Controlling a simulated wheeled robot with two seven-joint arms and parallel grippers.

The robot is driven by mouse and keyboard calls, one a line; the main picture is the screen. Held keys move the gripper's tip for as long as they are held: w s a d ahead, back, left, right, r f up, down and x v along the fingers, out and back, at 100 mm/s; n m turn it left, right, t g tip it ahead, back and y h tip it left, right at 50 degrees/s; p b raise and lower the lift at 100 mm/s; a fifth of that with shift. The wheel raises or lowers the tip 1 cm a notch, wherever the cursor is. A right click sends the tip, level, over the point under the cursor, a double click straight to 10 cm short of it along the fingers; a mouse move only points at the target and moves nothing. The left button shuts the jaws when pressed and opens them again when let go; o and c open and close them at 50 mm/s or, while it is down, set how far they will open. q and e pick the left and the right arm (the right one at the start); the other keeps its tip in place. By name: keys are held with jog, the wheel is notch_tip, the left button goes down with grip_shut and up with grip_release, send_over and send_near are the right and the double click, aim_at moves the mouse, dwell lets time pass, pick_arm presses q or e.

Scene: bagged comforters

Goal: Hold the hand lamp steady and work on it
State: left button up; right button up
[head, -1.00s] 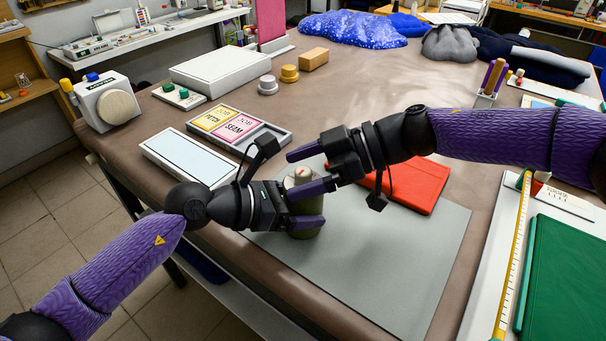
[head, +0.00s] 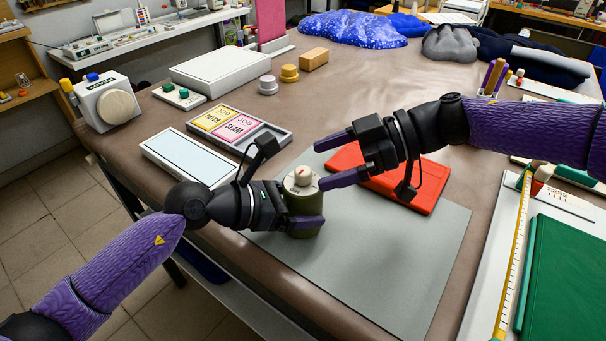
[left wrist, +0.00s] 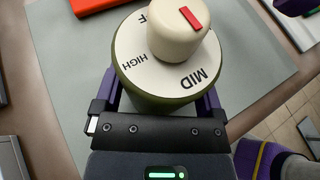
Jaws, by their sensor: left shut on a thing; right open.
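The hand lamp (head: 304,205) is an olive green cylinder with a pale dial face and a cream knob (head: 303,175) bearing a red mark. My left gripper (head: 306,222) is shut around the lamp's body and holds it upright over the grey mat (head: 400,255). In the left wrist view the lamp (left wrist: 128,52) shows HIGH and MID, and part of another label. The knob (left wrist: 175,38) has its red mark toward the upper right of the picture. My right gripper (head: 321,163) is open and empty; its lower fingertip is close beside the dial, contact unclear.
A red flat object (head: 350,160) lies behind the lamp, under my right gripper. A yellow ruler (head: 513,260) and green pad (head: 565,275) lie right. The mat's front is clear.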

jog(key=shift+v, duration=0.8)
